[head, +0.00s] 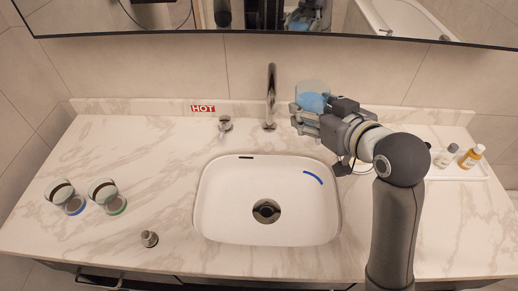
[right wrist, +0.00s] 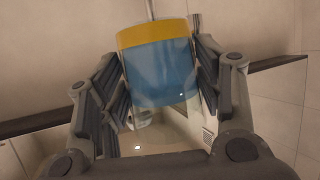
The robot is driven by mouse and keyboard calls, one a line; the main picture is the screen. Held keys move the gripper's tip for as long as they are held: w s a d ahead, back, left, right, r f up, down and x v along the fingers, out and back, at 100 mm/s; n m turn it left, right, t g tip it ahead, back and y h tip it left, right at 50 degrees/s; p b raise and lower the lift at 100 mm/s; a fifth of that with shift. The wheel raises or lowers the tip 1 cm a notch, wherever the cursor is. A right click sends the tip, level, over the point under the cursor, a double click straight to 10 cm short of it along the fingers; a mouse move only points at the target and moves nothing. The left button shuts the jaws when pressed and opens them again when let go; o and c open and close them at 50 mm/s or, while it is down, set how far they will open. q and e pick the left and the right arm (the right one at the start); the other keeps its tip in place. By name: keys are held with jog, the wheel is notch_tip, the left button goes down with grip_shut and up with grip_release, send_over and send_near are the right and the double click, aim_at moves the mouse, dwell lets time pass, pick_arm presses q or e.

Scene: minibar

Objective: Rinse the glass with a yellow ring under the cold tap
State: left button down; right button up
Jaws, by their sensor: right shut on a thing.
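My right gripper (head: 312,112) is shut on a clear glass (head: 313,87) with blue in it, held to the right of the spout. In the right wrist view the glass (right wrist: 160,75) sits between the fingers of the right gripper (right wrist: 158,85), with a yellow band at its upper end and blue below. In the head view its yellow ring cannot be made out. The metal tap spout (head: 271,95) stands behind the white basin (head: 215,215). A handle (head: 225,125) stands by the red HOT label (head: 203,108). No cold handle shows clearly. My left gripper is out of view.
A metal knob (head: 149,239) stands left of the basin. A tray (head: 462,172) with small bottles is at the right.

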jog(key=s+a+f+n+g+y+b, duration=0.2)
jog(key=s+a+f, duration=0.3)
jog(key=f, duration=0.3)
jog(key=s+a+f+n+g+y+b, duration=0.3)
jog(key=s+a+f+n+g+y, duration=0.1)
jog(key=a+f, duration=0.4)
jog(key=shift+s+f+n, duration=0.45)
jog(key=shift+f+n, duration=0.15)
jog(key=shift+n, duration=0.1)
jog(key=shift+w+d+r+g+y, duration=0.1)
jog(key=shift+w+r+g+y, duration=0.05)
jog(key=shift+g+y, duration=0.15)
jog(key=w+r+m+g+p, duration=0.1)
jog(key=w+d+r+m+y+p, duration=0.1)
jog(key=m, duration=0.1)
jog(key=shift+w+d+m+g, duration=0.1)
jog(key=shift+w+m+g, duration=0.1)
jog(key=shift+m+g, duration=0.15)
jog(key=shift+w+d+r+m+g+y+p, duration=0.35)
jog(key=shift+w+r+m+g+y+p, duration=0.1)
jog(key=shift+w+m+p, duration=0.25)
jog(key=shift+w+r+m+g+y+p, duration=0.1)
jog(key=shift+r+m+g+y+p, duration=0.25)
jog(key=shift+m+p, duration=0.3)
dwell(0.3)
jog(key=shift+d+r+m+g+y+p, duration=0.1)
jog(key=shift+r+m+g+y+p, duration=0.25)
jog(key=shift+r+m+p, duration=0.75)
dwell(2.0)
